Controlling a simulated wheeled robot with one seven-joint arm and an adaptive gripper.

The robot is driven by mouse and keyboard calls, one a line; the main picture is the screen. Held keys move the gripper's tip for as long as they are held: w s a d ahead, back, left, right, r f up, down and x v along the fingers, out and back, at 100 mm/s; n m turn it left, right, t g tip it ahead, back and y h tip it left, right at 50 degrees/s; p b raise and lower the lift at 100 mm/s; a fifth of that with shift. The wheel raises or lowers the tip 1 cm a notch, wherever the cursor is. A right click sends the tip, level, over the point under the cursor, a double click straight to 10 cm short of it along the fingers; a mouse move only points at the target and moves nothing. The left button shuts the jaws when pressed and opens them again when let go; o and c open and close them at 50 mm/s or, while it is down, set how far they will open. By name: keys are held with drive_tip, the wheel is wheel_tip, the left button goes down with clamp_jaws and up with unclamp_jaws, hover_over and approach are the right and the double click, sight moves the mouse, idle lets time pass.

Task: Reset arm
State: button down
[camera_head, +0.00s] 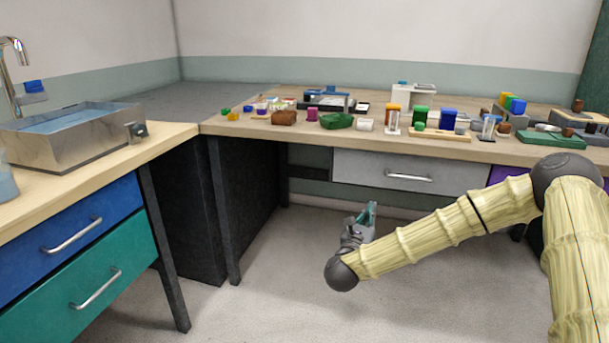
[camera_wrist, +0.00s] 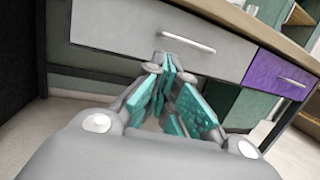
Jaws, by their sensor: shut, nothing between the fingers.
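My gripper (camera_head: 369,212) hangs in free air below the bench top, in front of the grey drawer. Its teal fingers point up and away from the camera in the head view. In the wrist view my gripper (camera_wrist: 168,65) has its fingertips together, with nothing between them. My arm reaches in from the right side of the head view, with its elbow at the right and its wrist low in the middle.
A wooden bench (camera_head: 300,125) carries several small coloured blocks and glassware. Below it are a grey drawer (camera_head: 375,170) and a purple drawer (camera_wrist: 277,76). A sink (camera_head: 75,135) stands on the left counter, above blue and teal drawers. The floor between is clear.

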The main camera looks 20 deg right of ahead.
drive_tip(key=s+a+f+n+y, duration=0.3)
drive_tip(key=a+f+n+y, duration=0.1)
drive_tip(key=a+f+n, duration=0.25)
drive_tip(key=s+a+f+n+g+y, duration=0.1)
drive_tip(key=s+a+f+n+y, duration=0.1)
drive_tip(key=a+f+n+y, duration=0.4)
drive_tip(key=s+a+f+n+y, duration=0.25)
drive_tip(key=a+f+n, duration=0.35)
drive_tip(key=f, duration=0.4)
drive_tip(key=s+a+f+n+g+y, duration=0.15)
drive_tip(key=s+f+n+g, duration=0.25)
drive_tip(key=s+f+n, duration=0.55)
drive_tip(key=s+a+f+n+g+y, duration=0.15)
drive_tip(key=s+f+n+g, duration=0.4)
drive_tip(key=s, duration=0.75)
drive_tip(key=s+d+f+n+g+h, duration=0.1)
drive_tip(key=s+d+f+n+g, duration=0.15)
drive_tip(key=s+n, duration=0.45)
drive_tip(key=s+d+f+n+g+h, duration=0.1)
drive_tip(key=s+d+n+g, duration=0.2)
drive_tip(key=s, duration=0.9)
wheel_tip(320, 180, up, 29)
drive_tip(key=t+p, duration=0.1)
drive_tip(key=p, duration=2.8)
drive_tip(key=shift+w+a, duration=0.2)
drive_tip(key=shift+w, duration=0.2)
